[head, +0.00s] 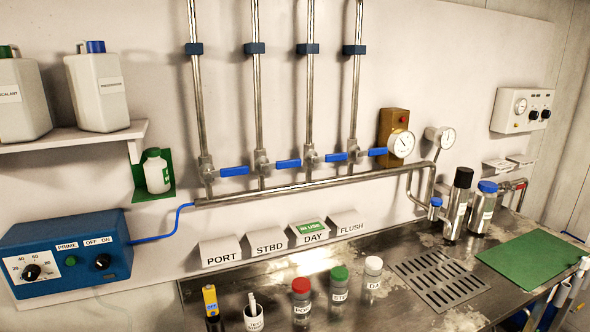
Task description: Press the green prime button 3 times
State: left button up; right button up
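The green prime button (70,261) is a small round button under the PRIME label on the front of a blue control box (118,262) at the far left. Beside it on the same face are a black OFF/ON knob (102,261) and a white dial with a black pointer knob (32,271). Nothing covers the button. I cannot tell from this view whether it is pressed in. Neither my left nor my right gripper shows in the head view.
A blue hose (160,238) runs from the box to the pipes. A shelf (75,138) with white jugs is above. Space before the button looks clear.

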aim_at(71, 260)
jog(key=u, duration=1.4)
